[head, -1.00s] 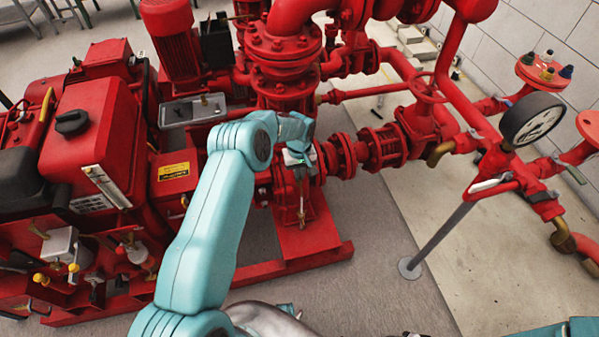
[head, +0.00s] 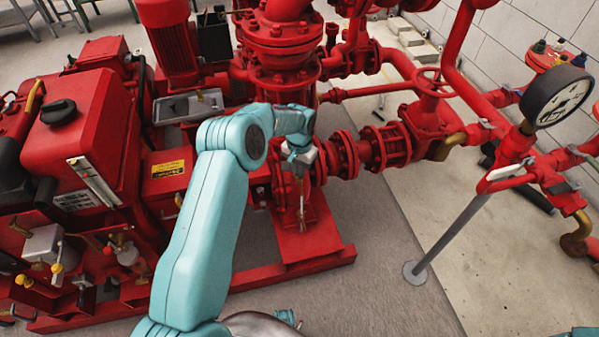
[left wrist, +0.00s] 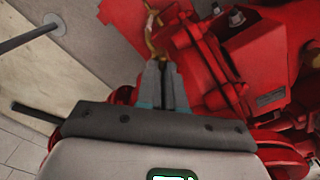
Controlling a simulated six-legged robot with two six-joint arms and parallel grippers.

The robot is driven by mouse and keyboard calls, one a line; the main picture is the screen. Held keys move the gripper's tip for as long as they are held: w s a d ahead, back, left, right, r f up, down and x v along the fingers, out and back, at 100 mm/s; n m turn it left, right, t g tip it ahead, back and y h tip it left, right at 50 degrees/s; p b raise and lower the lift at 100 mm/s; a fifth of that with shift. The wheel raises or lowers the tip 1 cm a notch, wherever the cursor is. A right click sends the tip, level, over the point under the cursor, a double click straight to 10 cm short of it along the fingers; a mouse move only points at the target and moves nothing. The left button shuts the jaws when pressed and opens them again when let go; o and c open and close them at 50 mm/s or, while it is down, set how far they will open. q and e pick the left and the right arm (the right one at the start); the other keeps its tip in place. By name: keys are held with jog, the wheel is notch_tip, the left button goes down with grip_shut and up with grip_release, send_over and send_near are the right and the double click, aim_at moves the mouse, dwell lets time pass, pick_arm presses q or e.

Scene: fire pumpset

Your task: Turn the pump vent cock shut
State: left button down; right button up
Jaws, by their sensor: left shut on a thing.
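The red pump (head: 283,195) stands in the middle of the head view. My left gripper (head: 301,170) is at the pump's front side, pointing down, above a thin brass pipe (head: 302,212). In the left wrist view my left gripper's grey fingers (left wrist: 164,72) are shut together at the near end of brass fittings (left wrist: 154,38). The vent cock's handle is mostly hidden by the fingers, so its exact angle cannot be told. My right gripper is not in view.
A red engine (head: 75,130) with a yellow label fills the left. A red valve and flanged pipe (head: 375,148) run to the right. A pressure gauge (head: 557,97) and a grey support post (head: 445,240) stand right. The floor (head: 385,290) in front is clear.

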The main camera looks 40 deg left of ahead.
pick_arm(q)
jog(key=m+b, duration=0.1)
jog(key=m, duration=0.3)
jog(key=shift+m, duration=2.2)
jog(key=c, duration=1.3)
grip_release()
jog(key=shift+o, duration=0.2)
jog(key=shift+r, duration=0.1)
notch_tip(320, 180, up, 16)
jog(key=p, duration=0.2)
jog(key=shift+p, duration=0.4)
